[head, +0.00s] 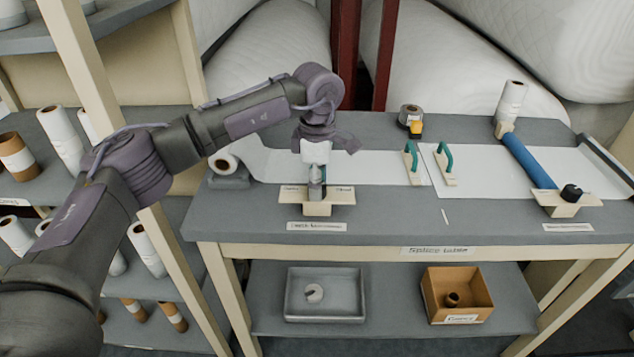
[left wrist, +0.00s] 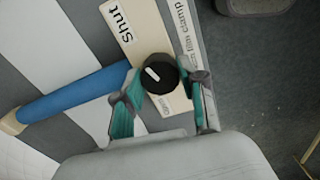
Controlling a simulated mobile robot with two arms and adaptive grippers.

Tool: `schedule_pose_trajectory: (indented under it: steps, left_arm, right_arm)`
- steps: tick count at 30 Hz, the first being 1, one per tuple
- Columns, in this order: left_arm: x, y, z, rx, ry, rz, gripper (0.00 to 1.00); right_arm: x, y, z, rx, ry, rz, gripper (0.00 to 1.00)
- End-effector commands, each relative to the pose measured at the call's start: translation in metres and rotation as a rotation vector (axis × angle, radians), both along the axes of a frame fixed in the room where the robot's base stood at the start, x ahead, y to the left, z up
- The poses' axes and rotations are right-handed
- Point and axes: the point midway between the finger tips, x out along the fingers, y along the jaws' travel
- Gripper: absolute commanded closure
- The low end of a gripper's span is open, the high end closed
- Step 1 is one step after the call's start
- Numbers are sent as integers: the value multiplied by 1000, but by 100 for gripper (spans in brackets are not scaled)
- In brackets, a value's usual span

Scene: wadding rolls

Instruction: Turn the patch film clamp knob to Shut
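The patch film clamp stands at the left front of the table, with its wooden base (head: 338,196) and labels. In the left wrist view its black knob (left wrist: 160,74) has a white mark that points up-left. The "Shut" label (left wrist: 122,22) is above it there and another label, partly hidden, lies below it. A blue bar (left wrist: 75,92) runs left from the clamp. My left gripper (head: 317,190) reaches down over the clamp and hides the knob in the head view. Its teal-padded fingers are closed on both sides of the knob. My right gripper is out of view.
A similar clamp with a black knob (head: 571,192) and blue bar (head: 528,160) stands at the right. A white roll (head: 223,162) is left of my gripper. A shelf post (head: 95,90) stands beside my arm.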

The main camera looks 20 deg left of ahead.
Motion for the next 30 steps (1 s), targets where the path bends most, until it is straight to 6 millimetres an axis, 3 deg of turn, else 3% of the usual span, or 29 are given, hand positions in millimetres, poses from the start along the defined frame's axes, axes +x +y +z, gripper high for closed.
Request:
schedule_pose_trajectory:
  steps: [1,4,16,30]
  left_arm:
    - [1,0,2,-1,-5,0,51]
    - [1,0,2,0,-4,0,34]
    - [1,0,7,0,-2,1,34]
    - [1,0,97,0,-5,0,34]
  right_arm:
    - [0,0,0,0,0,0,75]
    - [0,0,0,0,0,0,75]
    - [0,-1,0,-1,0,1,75]
    - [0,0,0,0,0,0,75]
